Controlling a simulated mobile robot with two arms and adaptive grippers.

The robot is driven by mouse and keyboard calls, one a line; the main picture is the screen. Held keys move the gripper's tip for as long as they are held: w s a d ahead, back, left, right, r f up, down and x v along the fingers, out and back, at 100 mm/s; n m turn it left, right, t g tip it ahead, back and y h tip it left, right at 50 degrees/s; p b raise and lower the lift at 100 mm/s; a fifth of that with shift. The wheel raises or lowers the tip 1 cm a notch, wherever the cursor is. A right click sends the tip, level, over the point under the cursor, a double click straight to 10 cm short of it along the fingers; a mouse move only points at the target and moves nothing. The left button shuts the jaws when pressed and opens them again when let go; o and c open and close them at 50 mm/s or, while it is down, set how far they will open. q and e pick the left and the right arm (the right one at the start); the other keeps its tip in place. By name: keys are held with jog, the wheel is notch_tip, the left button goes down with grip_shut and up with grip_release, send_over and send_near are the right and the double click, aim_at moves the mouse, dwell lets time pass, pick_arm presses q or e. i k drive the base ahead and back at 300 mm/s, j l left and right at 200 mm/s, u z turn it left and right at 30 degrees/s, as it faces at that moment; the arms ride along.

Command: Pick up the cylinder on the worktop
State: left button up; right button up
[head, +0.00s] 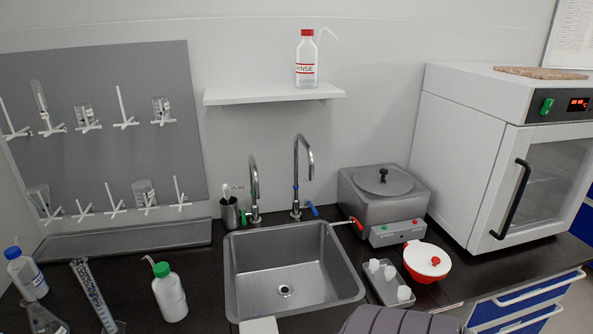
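A clear measuring cylinder (93,295) stands on the dark worktop (130,270) at the lower left. It appears tilted in the picture, and its foot is near the bottom edge. A conical flask (46,319) is just left of it, partly cut off by the frame. A white wash bottle with a green cap (169,297) stands to its right.
A blue-capped bottle (27,277) stands behind the flask. A steel sink (233,275) with taps is in the middle. A grey drying board (110,70) with pegs and glassware hangs at left. A water bath (385,200), grey tray (370,287) and white oven (470,150) are at right.

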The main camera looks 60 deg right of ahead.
aim_at(80, 266)
jog(key=i+j+z, duration=0.25)
jog(key=j, duration=0.15)
jog(key=j+z, duration=0.3)
jog(key=i+j+z, duration=0.25)
jog(key=j, duration=0.3)
jog(key=j+z, duration=0.3)
jog(key=j, duration=0.15)
jog(key=k, duration=0.05)
